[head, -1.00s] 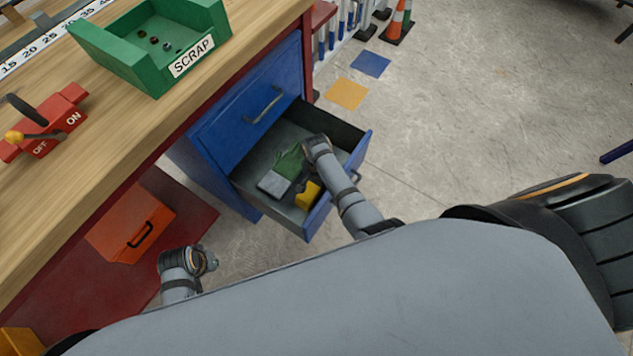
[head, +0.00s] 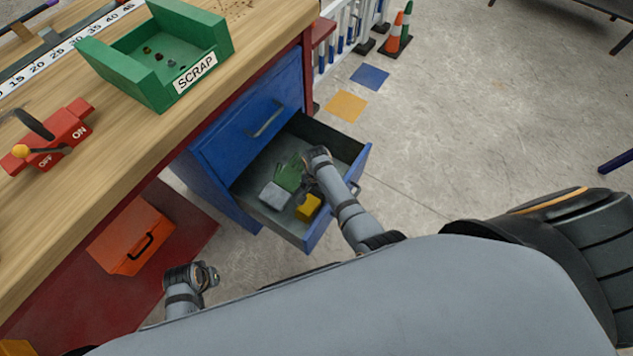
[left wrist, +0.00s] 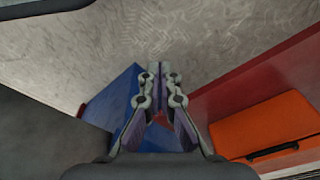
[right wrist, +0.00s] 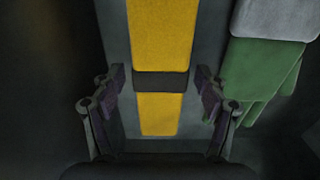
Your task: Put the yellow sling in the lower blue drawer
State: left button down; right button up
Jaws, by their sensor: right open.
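The yellow sling (head: 308,207) lies in the open lower blue drawer (head: 325,228), near its front wall. In the right wrist view the sling (right wrist: 162,35) is a flat yellow block with a dark band around it. My right gripper (head: 306,190) reaches into the drawer. Its fingers (right wrist: 160,95) are open, one on each side of the sling's width, with gaps between them and it. My left gripper (head: 212,275) is low beside the bench, away from the drawer; its fingertips (left wrist: 161,72) are together with nothing between them.
The upper blue drawer (head: 245,115) is shut. An orange toolbox (head: 132,236) stands under the bench. Open floor lies to the right.

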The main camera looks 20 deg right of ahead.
aim_at(316, 194)
notch_tip(316, 194, up, 3)
jog(key=shift+f+p, duration=0.2)
jog(key=shift+p, duration=0.9)
pick_arm(q)
jog(key=s+a+f+p, duration=0.3)
jog(key=s+f, duration=0.4)
jog(key=f, duration=0.2)
pick_arm(e)
notch_tip(316, 194, up, 3)
jog(key=shift+f, duration=0.15)
notch_tip(316, 194, up, 3)
jog(key=p, duration=0.3)
jog(key=shift+p, duration=0.3)
pick_arm(q)
jog(key=s+p, duration=0.3)
jog(key=s, duration=0.7)
jog(key=shift+s+a+y, duration=0.15)
jog(key=shift+a+y, duration=0.1)
jog(key=shift+y, duration=0.05)
pick_arm(e)
notch_tip(316, 194, up, 3)
jog(key=shift+r, duration=0.1)
pick_arm(q)
jog(key=shift+r, duration=0.1)
